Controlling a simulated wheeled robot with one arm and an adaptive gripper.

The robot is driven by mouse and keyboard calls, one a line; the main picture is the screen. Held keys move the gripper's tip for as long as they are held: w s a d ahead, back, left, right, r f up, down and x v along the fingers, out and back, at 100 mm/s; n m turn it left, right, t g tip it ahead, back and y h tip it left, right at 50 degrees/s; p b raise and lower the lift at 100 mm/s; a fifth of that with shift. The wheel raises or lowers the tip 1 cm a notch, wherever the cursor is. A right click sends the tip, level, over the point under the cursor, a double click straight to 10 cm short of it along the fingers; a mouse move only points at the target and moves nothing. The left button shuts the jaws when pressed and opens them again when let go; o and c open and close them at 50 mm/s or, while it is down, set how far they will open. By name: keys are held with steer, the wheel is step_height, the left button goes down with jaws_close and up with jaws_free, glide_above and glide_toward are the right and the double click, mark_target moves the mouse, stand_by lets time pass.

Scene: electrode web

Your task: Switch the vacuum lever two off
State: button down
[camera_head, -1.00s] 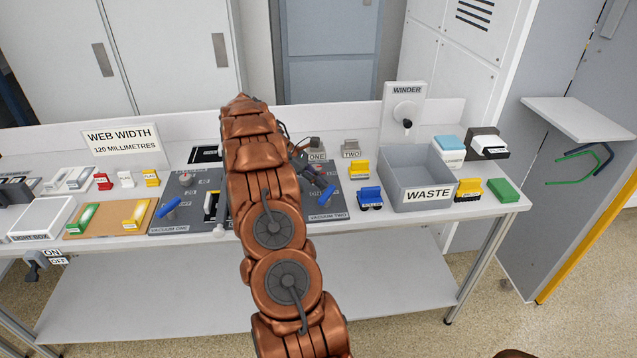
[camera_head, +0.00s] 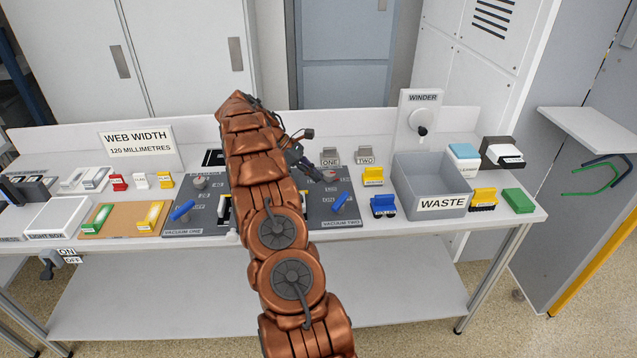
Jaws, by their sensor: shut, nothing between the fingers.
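The vacuum two lever (camera_head: 340,202) is a blue bar on the right part of a dark grey plate, just above the label VACUUM TWO (camera_head: 341,223). It lies slanted, with its upper end to the right. My copper-coloured arm hides the middle of the plates. A second blue lever (camera_head: 182,210) stands above the label VACUUM ONE, left of my arm.
Grey blocks marked ONE (camera_head: 330,158) and TWO (camera_head: 365,157) stand behind the plate. Right of it are a yellow block (camera_head: 373,176), a blue block (camera_head: 383,206) and the grey WASTE bin (camera_head: 437,204). The winder (camera_head: 420,115) stands behind the bin.

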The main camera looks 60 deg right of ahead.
steer(key=d+p+v, duration=0.1)
steer(key=p+v, duration=0.5)
steer(key=shift+r+p, duration=0.2)
steer(key=shift+p, duration=0.2)
steer(key=shift+w+d+f, duration=0.1)
steer(key=shift+w, duration=0.05)
stand_by(0.7)
